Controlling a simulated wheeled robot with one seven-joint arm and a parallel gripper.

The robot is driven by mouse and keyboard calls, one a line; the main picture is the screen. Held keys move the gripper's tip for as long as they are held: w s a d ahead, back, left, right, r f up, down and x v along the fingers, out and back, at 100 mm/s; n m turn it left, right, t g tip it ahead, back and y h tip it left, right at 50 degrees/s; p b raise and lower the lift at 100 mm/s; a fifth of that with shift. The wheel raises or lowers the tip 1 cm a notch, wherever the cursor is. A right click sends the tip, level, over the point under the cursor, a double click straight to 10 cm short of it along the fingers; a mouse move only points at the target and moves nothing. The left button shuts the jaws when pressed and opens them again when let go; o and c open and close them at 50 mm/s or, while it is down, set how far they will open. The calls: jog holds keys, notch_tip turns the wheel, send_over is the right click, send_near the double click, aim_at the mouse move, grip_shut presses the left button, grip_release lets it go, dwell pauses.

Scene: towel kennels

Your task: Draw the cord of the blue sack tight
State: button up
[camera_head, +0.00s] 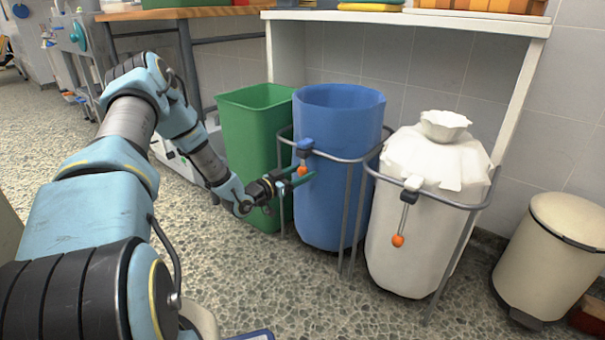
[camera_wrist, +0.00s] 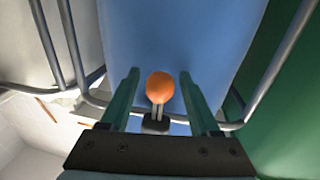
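The blue sack (camera_head: 335,215) stands upright in a metal frame in the head view, its mouth wide open. It also fills the middle of the wrist view (camera_wrist: 180,45). My gripper (camera_head: 296,180) is at the ball's height in front of the sack. In the wrist view its two green fingers are apart, with the orange ball (camera_wrist: 160,87) between them and a visible gap on each side.
A white sack (camera_head: 410,245) with a gathered top and its own hanging orange ball (camera_head: 397,240) stands to the right. A green bin (camera_head: 250,140) is to the left. The metal frame (camera_head: 350,215) surrounds the blue sack. A cream pedal bin (camera_head: 545,260) stands far right.

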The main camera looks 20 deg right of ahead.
grip_shut()
dwell(1.2)
